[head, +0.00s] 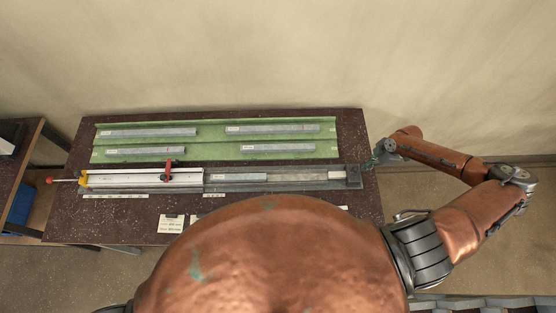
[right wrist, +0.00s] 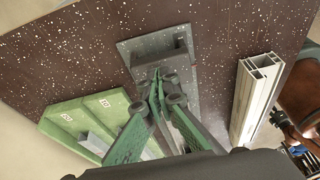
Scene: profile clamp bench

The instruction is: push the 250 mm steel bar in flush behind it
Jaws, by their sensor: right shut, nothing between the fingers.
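A grey clamp rail (head: 300,186) runs along the bench. At its left lies a pale profile (head: 130,178) under a red clamp (head: 168,171). A grey labelled steel bar (head: 238,178) lies in the rail just right of the profile; its label is too small to read, and I cannot tell whether the ends touch. A dark end block (head: 353,176) closes the rail's right end; it shows in the right wrist view (right wrist: 180,57). My right gripper (head: 376,160) is shut and empty, its fingertips (right wrist: 158,80) over the end block area. My left gripper is not in view.
A green tray (head: 215,137) with several grey bars lies behind the rail. A yellow stop (head: 84,179) and red knob (head: 48,180) are at the rail's left end. A pale hollow profile (right wrist: 252,98) lies on the bench (right wrist: 90,40). My body hides the front middle.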

